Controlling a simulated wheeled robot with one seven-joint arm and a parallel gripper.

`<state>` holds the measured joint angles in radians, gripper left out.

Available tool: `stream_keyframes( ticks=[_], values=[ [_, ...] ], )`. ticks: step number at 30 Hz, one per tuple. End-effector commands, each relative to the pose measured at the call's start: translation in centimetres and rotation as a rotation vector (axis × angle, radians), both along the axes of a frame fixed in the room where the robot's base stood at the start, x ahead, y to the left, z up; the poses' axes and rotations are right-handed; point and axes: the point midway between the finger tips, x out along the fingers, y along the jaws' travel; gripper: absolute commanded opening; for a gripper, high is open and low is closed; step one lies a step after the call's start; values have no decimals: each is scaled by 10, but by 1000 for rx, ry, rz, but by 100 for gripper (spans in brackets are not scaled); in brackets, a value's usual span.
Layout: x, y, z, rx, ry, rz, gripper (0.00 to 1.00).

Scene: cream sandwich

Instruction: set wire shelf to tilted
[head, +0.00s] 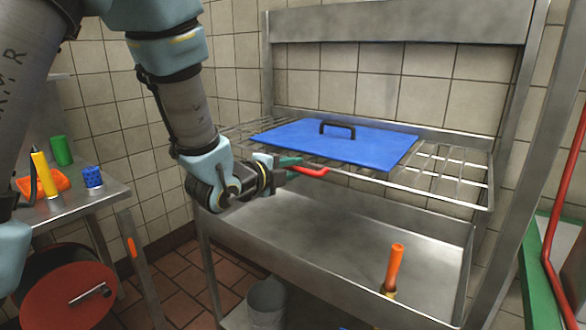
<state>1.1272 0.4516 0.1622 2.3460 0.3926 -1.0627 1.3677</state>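The wire shelf (437,181) spans the metal frame above a solid steel trough, and it looks roughly level. A blue flat board or lid (350,148) with a black handle lies on it, leaving bare wires at the left and right. A short red piece (312,172) sits along the shelf's front rail, like a grip. My gripper (292,166) is at this front rail, its green fingertip part beside the red piece. I cannot tell whether the fingers are closed on it, as the view is small and the fingers partly overlap.
The steel trough (330,235) lies below the shelf, with an orange-handled tool (393,268) upright near its front. A side table (75,207) with small coloured items and a red-lidded bin (70,295) are at left. A grey bucket (267,302) stands below the trough.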

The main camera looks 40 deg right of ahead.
Motion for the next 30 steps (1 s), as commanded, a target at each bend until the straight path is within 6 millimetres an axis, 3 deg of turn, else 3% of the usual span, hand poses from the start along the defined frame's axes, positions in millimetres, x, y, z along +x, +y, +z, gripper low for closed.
stream_keyframes(
  ticks=[6, 30],
  values=[
    [0, 0, 0, 0, 0, 0, 0],
    [0, 0, 0, 0, 0, 1, 0]
  ],
)
